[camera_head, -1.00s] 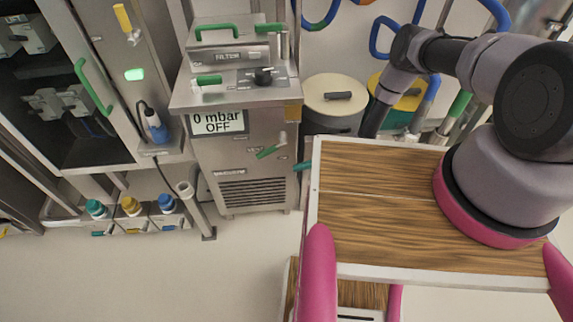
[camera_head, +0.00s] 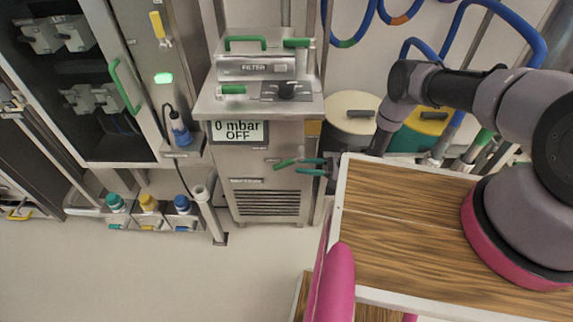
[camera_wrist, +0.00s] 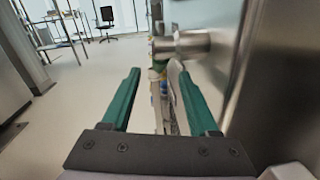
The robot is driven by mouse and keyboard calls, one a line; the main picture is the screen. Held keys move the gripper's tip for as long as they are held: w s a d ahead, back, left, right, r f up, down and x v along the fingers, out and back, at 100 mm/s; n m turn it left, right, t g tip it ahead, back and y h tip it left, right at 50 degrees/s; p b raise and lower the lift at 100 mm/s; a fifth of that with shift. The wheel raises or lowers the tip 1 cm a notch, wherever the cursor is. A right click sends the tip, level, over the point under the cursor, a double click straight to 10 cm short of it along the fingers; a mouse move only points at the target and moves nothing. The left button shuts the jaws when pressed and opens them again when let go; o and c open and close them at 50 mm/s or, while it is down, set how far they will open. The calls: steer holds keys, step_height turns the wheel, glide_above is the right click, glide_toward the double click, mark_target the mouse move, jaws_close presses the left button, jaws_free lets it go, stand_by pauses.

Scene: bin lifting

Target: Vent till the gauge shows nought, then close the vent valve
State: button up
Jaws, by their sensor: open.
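A steel cabinet (camera_head: 266,148) carries a display (camera_head: 238,132) that reads "0 mbar OFF". The lever's exact position is hard to tell there.
Round drums (camera_head: 352,111) stand behind my arm. Coloured-cap bottles (camera_head: 149,203) stand at the left. The floor (camera_head: 150,270) in front is clear.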

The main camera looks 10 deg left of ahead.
mark_target(286, 164)
steer(key=a, duration=0.4)
steer(key=s+a, duration=0.1)
steer(key=a, duration=0.2)
jaws_close()
steer(key=shift+w, duration=0.1)
stand_by(1.2)
